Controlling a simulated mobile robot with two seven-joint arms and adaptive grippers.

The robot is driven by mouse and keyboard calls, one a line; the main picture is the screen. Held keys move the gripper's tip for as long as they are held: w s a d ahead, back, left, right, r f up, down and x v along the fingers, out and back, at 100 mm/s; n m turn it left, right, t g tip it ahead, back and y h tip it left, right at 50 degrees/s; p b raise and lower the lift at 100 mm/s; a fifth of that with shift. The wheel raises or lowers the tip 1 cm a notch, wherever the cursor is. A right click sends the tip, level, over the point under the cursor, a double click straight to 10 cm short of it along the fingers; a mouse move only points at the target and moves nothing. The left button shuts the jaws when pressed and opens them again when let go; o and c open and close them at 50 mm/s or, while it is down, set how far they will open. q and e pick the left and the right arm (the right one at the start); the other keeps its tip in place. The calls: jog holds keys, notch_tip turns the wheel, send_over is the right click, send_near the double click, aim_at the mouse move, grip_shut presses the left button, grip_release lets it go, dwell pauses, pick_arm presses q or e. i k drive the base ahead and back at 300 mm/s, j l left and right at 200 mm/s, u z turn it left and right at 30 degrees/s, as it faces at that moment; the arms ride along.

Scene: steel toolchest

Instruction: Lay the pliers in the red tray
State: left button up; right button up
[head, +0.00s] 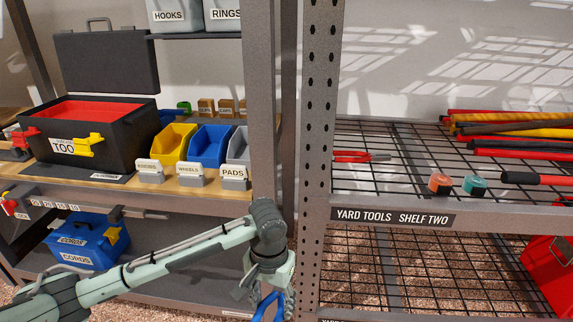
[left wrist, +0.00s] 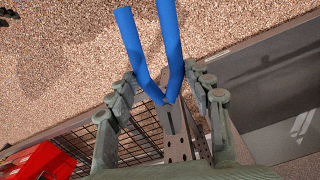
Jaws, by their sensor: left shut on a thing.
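The pliers (left wrist: 175,50) have blue handles and a grey metal head. In the left wrist view their head is between the fingers of my left gripper (left wrist: 166,92), which is shut on them, with the handles sticking out. In the head view my left gripper (head: 270,284) is low at the bottom edge, in front of the rack post, and only a bit of the blue handles (head: 268,307) shows. The red tray (head: 92,111) sits in the top of the open black toolbox on the left shelf, up and left of the gripper. My right gripper is not in view.
The toolbox lid (head: 107,63) stands open behind the tray. Yellow (head: 176,142) and blue (head: 208,148) bins are right of the toolbox. A steel post (head: 318,110) parts this shelf from the wire shelf, where red-handled pliers (head: 360,157) lie. A blue box (head: 88,238) is below.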

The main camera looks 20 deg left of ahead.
aim_at(89, 117)
jog(key=k+j, duration=0.1)
jog(key=j, duration=0.45)
jog(key=k+j, duration=0.1)
jog(key=j, duration=0.45)
jog(key=k+j, duration=0.1)
jog(key=j, duration=0.45)
jog(key=k+j, duration=0.1)
jog(key=j, duration=1)
jog(key=k+j, duration=0.15)
jog(key=j, duration=0.4)
jog(key=k+j, duration=0.1)
jog(key=j, duration=0.45)
jog(key=z, duration=0.05)
